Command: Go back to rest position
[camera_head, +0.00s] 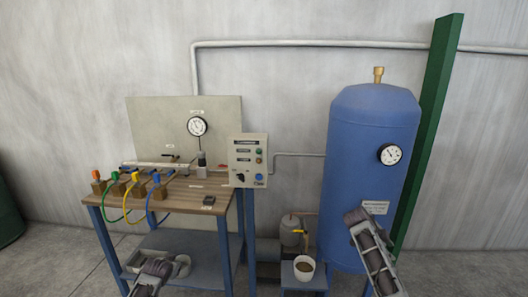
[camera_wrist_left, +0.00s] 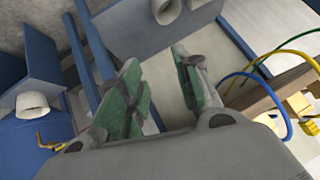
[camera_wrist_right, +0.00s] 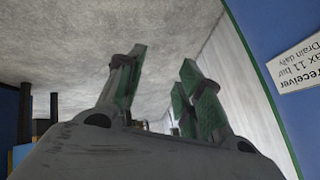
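My left gripper (camera_head: 152,275) is low in the head view, in front of the workbench (camera_head: 180,197). In the left wrist view its two green-padded fingers (camera_wrist_left: 158,60) stand apart with nothing between them. My right gripper (camera_head: 358,216) is in front of the lower part of the blue tank (camera_head: 370,150). In the right wrist view its green-padded fingers (camera_wrist_right: 163,58) are also apart and empty. I cannot tell from the head view whether either touches anything.
Green, yellow and blue hoses (camera_head: 130,195) hang at the bench's front left. A control box (camera_head: 248,160) stands at its right side. A green post (camera_head: 440,110) rises behind the tank.

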